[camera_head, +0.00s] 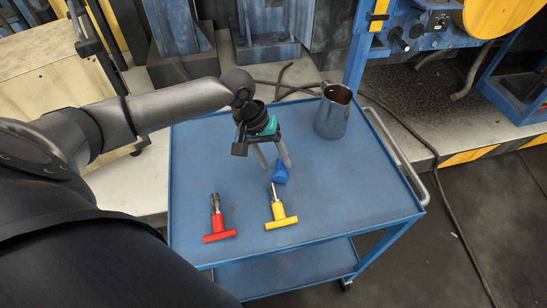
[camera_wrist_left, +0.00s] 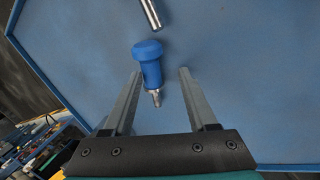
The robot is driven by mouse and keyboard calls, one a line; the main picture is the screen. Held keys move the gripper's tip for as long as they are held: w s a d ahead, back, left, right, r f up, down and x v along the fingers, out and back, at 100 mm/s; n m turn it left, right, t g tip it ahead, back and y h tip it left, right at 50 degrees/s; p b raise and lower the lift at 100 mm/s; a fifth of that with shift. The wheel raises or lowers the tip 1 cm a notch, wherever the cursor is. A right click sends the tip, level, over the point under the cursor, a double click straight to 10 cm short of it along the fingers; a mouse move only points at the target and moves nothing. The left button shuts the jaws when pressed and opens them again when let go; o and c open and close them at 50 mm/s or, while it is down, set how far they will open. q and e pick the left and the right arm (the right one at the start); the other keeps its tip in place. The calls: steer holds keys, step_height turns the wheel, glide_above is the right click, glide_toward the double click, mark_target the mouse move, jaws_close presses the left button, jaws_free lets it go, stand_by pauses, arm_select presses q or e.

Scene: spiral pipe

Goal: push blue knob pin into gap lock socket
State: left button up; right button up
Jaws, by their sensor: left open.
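The blue knob pin (camera_head: 280,174) lies on the blue cart top, just beyond the shaft of the yellow T-handle tool. In the left wrist view the pin (camera_wrist_left: 151,65) shows a round blue head and a short metal tip pointing toward my gripper. My left gripper (camera_head: 277,165) is open, its fingers pointing down at the pin. In the left wrist view the fingers (camera_wrist_left: 161,73) stand on either side of the pin with gaps on both sides, the left gap smaller. I cannot make out the gap lock socket. My right gripper is not in view.
A yellow T-handle tool (camera_head: 279,211) and a red T-handle tool (camera_head: 218,221) lie near the cart's front. A metal pitcher (camera_head: 332,112) stands at the back right. The cart top (camera_head: 356,190) is clear on the right, with a raised rim and handle rail (camera_head: 396,155).

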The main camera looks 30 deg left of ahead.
arm_select(q)
steer(key=shift+a+f, duration=0.1)
steer(key=p+v, duration=0.4)
steer(key=v, duration=1.1)
